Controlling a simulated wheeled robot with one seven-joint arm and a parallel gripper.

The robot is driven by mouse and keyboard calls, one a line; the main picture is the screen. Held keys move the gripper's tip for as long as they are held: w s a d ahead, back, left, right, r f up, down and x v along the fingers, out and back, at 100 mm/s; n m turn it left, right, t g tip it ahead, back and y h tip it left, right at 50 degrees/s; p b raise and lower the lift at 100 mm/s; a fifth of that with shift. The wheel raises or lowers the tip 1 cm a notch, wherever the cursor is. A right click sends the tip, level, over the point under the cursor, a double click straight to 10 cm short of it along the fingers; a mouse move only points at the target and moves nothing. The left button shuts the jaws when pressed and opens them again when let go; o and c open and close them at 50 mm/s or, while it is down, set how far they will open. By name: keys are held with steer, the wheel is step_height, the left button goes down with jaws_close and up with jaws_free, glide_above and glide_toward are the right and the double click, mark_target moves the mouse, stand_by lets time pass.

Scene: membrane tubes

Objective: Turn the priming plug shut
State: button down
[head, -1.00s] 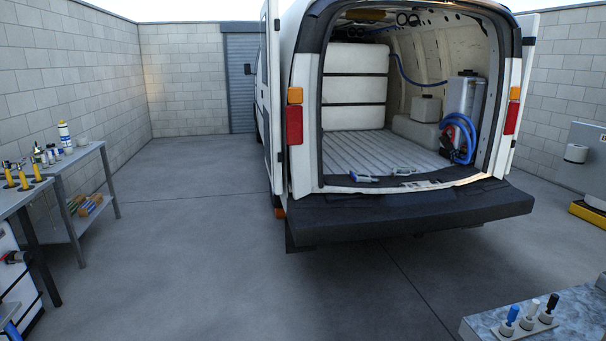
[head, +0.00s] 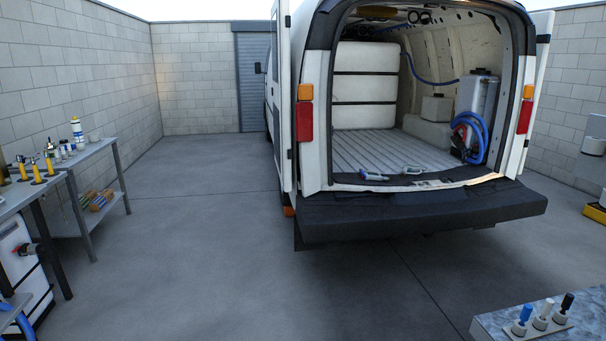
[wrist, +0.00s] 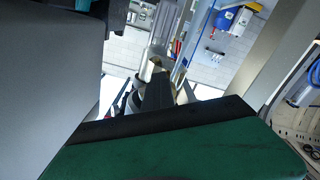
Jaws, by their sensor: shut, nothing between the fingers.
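I cannot make out the priming plug for certain in either view. In the head view, a white unit with black bands (head: 22,268) stands under the left bench, with a red and black fitting (head: 27,249) on its side. My gripper (wrist: 157,88) shows in the wrist view as a dark shape near the middle, shut and empty. It is not in the head view. A large green surface (wrist: 190,150) with a black edge fills the bottom of the wrist view; I cannot tell what it belongs to.
A white van (head: 310,70) stands open, its dark rear bumper (head: 420,212) jutting out. Inside are a blue hose (head: 480,135) and white tanks. A bench (head: 100,152) with bottles lines the left wall. A counter corner (head: 495,323) holds three handled pieces. The floor between is clear.

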steer(key=shift+w+a+f+b, duration=0.15)
steer(key=shift+w+b, duration=0.65)
steer(key=shift+b, duration=1.15)
steer(key=shift+w+r+b, duration=0.1)
steer(key=shift+r+b, duration=0.1)
steer(key=shift+b, duration=0.2)
steer(key=shift+f, duration=0.1)
steer(key=s+a+f+b, duration=0.1)
steer(key=a+b, duration=0.4)
steer(key=a, duration=0.1)
steer(key=shift+f, duration=0.15)
